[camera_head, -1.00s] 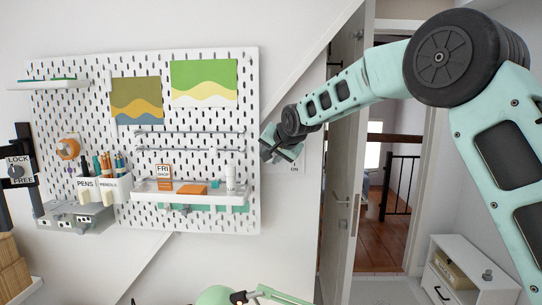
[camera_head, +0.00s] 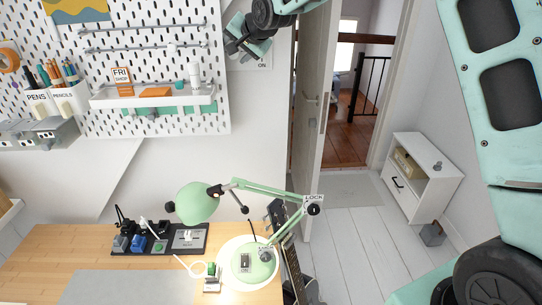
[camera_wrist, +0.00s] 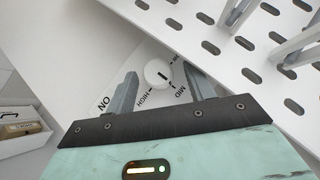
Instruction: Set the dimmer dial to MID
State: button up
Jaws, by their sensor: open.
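The dimmer dial (camera_wrist: 157,73) is a round white knob with a short dark mark on its face. It sits on a white wall plate (camera_wrist: 106,87) printed ON, HIGH and MID, plus a partly cut-off label near the right finger. I cannot tell which label the mark points at. My gripper (camera_wrist: 160,70) is open, with one finger either side of the dial in the wrist view; contact is not clear. In the head view my gripper (camera_head: 248,40) is in front of the plate (camera_head: 264,58) and hides the dial; only ON shows.
A white pegboard (camera_head: 215,110) with rails and a shelf (camera_head: 150,97) is close left of the plate. An open door (camera_head: 309,120) stands to the right. Below is a wooden desk (camera_head: 40,262) with a green lamp (camera_head: 197,203). A white cabinet (camera_head: 420,175) stands right.

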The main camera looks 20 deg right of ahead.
jog(key=m+t+y, duration=0.1)
jog(key=f+m+t+y, duration=0.1)
jog(key=m+y, duration=0.1)
jog(key=shift+s+d+f+t+y, duration=0.1)
jog(key=shift+d+f+t+y, duration=0.05)
jog(key=shift+d+t+y, duration=0.2)
jog(key=m+t+y+b, duration=0.1)
jog(key=f+m+t+b, duration=0.1)
jog(key=m+t+b, duration=0.1)
jog(key=shift+m+y, duration=0.3)
jog(key=shift+y, duration=0.05)
jog(key=m+t, duration=0.3)
jog(key=m, duration=0.1)
jog(key=shift+a+t+b, duration=0.15)
jog(key=shift+t+b, duration=0.1)
jog(key=shift+b, duration=0.1)
jog(key=shift+s+d+f+m+t, duration=0.2)
jog(key=shift+f+m+t, duration=0.1)
jog(key=shift+m, duration=0.2)
jog(key=b+v, duration=0.7)
jog(key=v, duration=1)
jog(key=s+a+f+n+g+h, duration=0.2)
jog(key=s+f+n+g, duration=0.1)
jog(key=f+n+g, duration=0.2)
jog(key=s+a+f+n+g+h, duration=0.2)
jog(key=f+n+g, duration=0.3)
jog(key=f, duration=0.5)
jog(key=shift+s+n, duration=0.65)
jog(key=shift+n, duration=0.35)
